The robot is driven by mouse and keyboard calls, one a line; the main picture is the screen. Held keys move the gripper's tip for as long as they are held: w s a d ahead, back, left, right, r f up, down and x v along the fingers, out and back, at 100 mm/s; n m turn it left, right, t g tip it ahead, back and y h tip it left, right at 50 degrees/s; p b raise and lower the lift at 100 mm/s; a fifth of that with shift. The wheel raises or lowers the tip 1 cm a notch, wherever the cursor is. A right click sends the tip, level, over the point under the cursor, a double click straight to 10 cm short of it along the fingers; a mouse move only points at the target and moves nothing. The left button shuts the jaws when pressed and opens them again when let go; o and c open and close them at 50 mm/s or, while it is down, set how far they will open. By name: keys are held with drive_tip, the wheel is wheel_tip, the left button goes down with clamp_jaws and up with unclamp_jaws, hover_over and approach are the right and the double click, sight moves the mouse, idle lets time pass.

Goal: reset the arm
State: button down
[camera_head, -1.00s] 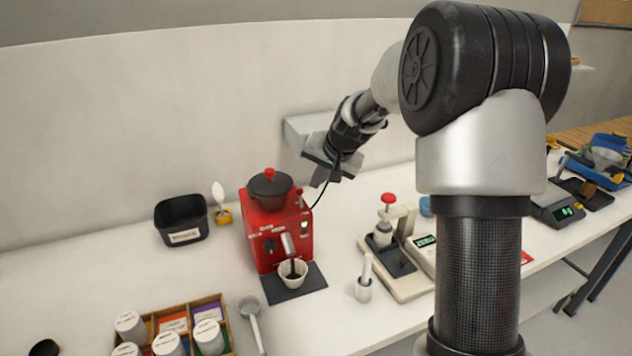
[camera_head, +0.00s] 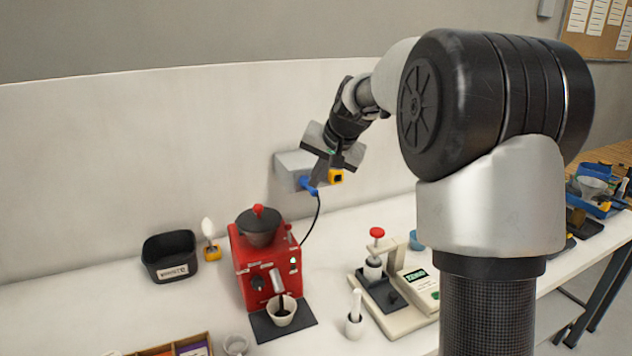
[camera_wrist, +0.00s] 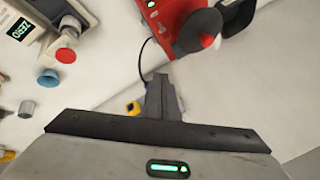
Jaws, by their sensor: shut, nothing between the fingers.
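My gripper (camera_head: 319,174) is up by the wall at the end of my bent arm, above and to the right of the red grinder. In the wrist view its grey fingers (camera_wrist: 160,96) are together with nothing between them. A grey wall box (camera_head: 291,165) is just behind the gripper, with a blue plug (camera_head: 308,186) and black cable below it. A small yellow piece (camera_head: 336,176) shows beside the fingers; it also appears left of them in the wrist view (camera_wrist: 133,108). I cannot tell whether the fingers touch the plug or the yellow piece.
The red grinder (camera_head: 255,280) stands on the white counter with a cup (camera_head: 281,312) under its spout. A black bin (camera_head: 170,257) is to its left. A scale (camera_head: 418,292) and a red-topped tamper (camera_head: 376,250) are to its right. Air above the counter's left is clear.

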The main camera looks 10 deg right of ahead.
drive_tip(key=s+a+r+n+h, duration=0.1)
drive_tip(key=s+r+n, duration=0.1)
drive_tip(key=s, duration=1.2)
drive_tip(key=s+a+r+n+h, duration=0.1)
drive_tip(key=s+a+n, duration=0.1)
drive_tip(key=s, duration=1.1)
drive_tip(key=s+d+f+n, duration=0.1)
drive_tip(key=s+f, duration=0.3)
drive_tip(key=s, duration=0.6)
drive_tip(key=shift+s+f+g, duration=0.25)
drive_tip(key=shift+s+g, duration=0.15)
drive_tip(key=shift+w, duration=0.1)
